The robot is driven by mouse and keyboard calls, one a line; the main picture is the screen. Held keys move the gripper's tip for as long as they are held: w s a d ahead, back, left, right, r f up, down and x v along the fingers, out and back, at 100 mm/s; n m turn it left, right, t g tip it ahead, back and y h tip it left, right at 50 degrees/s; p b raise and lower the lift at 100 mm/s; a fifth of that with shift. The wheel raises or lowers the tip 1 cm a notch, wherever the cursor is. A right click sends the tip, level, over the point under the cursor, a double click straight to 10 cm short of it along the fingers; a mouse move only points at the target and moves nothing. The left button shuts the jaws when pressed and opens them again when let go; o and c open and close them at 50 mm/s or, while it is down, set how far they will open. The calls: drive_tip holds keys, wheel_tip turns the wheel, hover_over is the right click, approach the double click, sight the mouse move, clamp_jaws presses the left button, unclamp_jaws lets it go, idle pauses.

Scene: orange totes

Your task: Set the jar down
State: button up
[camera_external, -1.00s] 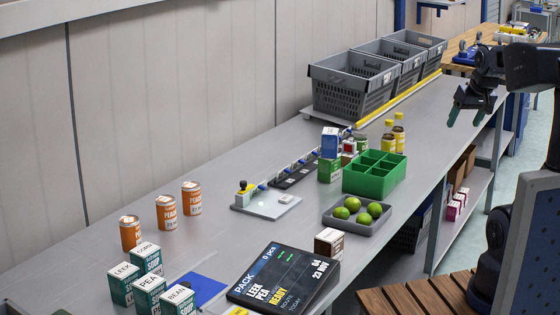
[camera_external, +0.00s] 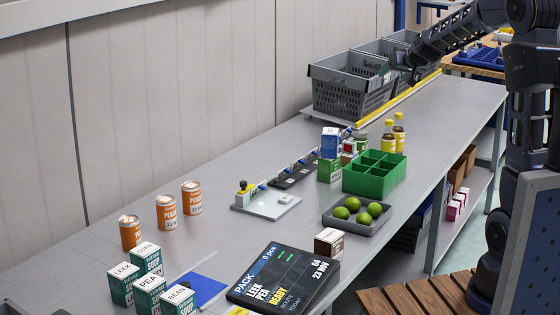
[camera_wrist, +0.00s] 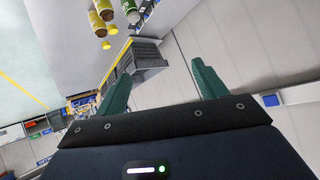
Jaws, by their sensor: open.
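My gripper (camera_wrist: 160,82) is open, with its two green fingers spread and nothing between them in the wrist view. In the external view my gripper (camera_external: 408,72) is small and partly dark against the grey crates, high over the back of the bench. A small greenish jar (camera_external: 361,142) stands on the bench behind the green divided box, close to the cartons and partly hidden. In the wrist view a green container with a white lid (camera_wrist: 132,12), possibly this jar, shows at the top edge, apart from the fingers.
Two yellow bottles (camera_external: 398,132) stand beside the green divided box (camera_external: 375,180). Grey crates (camera_external: 350,88) line the wall. A tray of limes (camera_external: 345,224), orange cans (camera_external: 166,212), soup cartons (camera_external: 146,258) and a tilted screen (camera_external: 285,278) occupy the front. The bench's right strip is clear.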

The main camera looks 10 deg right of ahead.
drive_tip(key=w+f+t+h, duration=0.1)
drive_tip(key=w+f, duration=0.2)
drive_tip(key=w, duration=0.6)
drive_tip(key=m+t+h, duration=0.1)
drive_tip(key=m+h, duration=0.3)
drive_tip(key=h, duration=0.2)
hover_over(361, 132)
drive_tip(key=s+a, duration=0.3)
drive_tip(key=s, duration=0.3)
wheel_tip(361, 132, down, 19)
drive_tip(key=f, duration=0.5)
drive_tip(key=w+f, duration=0.1)
drive_tip(key=f, duration=0.2)
drive_tip(key=shift+d, duration=0.4)
drive_tip(key=shift+x, duration=3.3)
drive_tip(key=shift+r, duration=0.1)
drive_tip(key=c, duration=1.4)
wheel_tip(361, 132, up, 20)
drive_tip(key=shift+r, duration=0.1)
